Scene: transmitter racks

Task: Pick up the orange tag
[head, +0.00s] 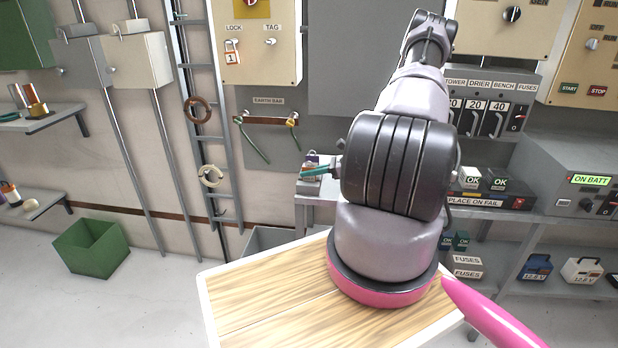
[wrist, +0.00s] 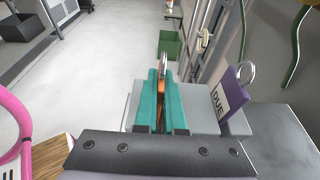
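The orange tag (wrist: 161,89) shows in the wrist view as a narrow upright strip with a metal ring at its top. My gripper (wrist: 162,86) has its two teal fingers close together, one on each side of the strip, with orange filling the narrow gap at the tips. The fingers hide most of the tag. They are above a grey holder, and I cannot tell whether the tag's lower end touches it. In the head view my gripper (head: 316,171) is at the left end of the bench, mostly hidden by my arm.
A purple tag marked DUE (wrist: 229,97) with a metal ring stands just right of the fingers. A grey bench top (wrist: 285,135) lies at right. A ladder (head: 200,100) and the earth bar (head: 268,121) are on the wall behind. A green bin (head: 92,247) stands on open floor.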

